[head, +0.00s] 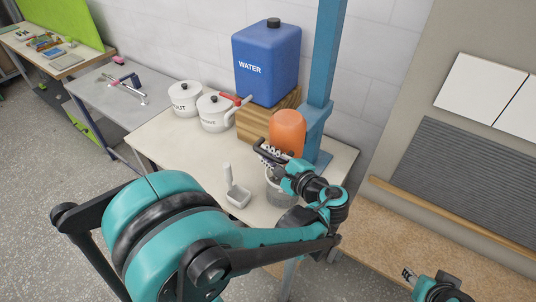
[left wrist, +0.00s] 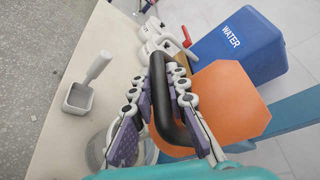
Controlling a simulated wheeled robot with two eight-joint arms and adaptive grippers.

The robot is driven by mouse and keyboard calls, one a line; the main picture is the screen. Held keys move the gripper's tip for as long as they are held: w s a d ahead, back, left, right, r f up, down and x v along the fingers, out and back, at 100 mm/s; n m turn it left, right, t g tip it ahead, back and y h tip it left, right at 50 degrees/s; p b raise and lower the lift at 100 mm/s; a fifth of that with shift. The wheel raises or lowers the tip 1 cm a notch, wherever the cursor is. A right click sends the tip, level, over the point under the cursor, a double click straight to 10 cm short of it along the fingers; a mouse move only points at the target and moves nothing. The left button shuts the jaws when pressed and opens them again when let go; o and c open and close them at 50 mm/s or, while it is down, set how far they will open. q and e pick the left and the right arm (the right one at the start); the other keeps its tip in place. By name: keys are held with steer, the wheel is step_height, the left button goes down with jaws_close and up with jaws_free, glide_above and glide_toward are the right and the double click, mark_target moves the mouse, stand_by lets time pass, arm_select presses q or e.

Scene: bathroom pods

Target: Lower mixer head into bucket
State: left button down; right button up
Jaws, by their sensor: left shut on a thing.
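The orange mixer head (head: 287,131) is on a blue upright post (head: 322,60) at the right end of the table. Its black handle (left wrist: 165,105) runs between my left gripper's fingers. My left gripper (head: 272,153) is shut on this handle; the fingers (left wrist: 168,90) lie along both sides of it in the left wrist view. A grey, see-through bucket (head: 279,193) stands on the table below the mixer head, partly hidden by my left arm. Its rim also shows in the left wrist view (left wrist: 97,148). My right gripper (head: 409,275) is small at the lower right, its jaw opening unclear.
A white scoop (head: 238,197) lies left of the bucket. A blue water container (head: 266,65) stands on a wooden block (head: 252,124) behind. Two white lidded pots (head: 215,113) stand at the back left. The table's (head: 165,143) front left is clear.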

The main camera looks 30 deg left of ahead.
arm_select(q)
steer(key=c, duration=1.5)
jaws_free()
steer(key=shift+d+f, duration=0.1)
steer(key=shift+f, duration=0.1)
steer(key=v, duration=1.2)
steer(key=s+a+f+n+g+h+b, duration=0.25)
steer(key=a+f+h, duration=0.35)
steer(key=f, duration=0.4)
steer(key=s+d+f+n+t+h+b, duration=0.1)
steer(key=d+n+h, duration=0.1)
steer(key=n, duration=0.1)
steer(key=s+d+f+n+t+h+b, duration=0.1)
steer(key=d+n+h, duration=0.1)
steer(key=n+h, duration=0.1)
steer(key=s+d+f+n+t+h+b, duration=0.1)
steer(key=f+n+h, duration=0.1)
steer(key=n+h, duration=0.1)
steer(key=shift+s+d, duration=0.4)
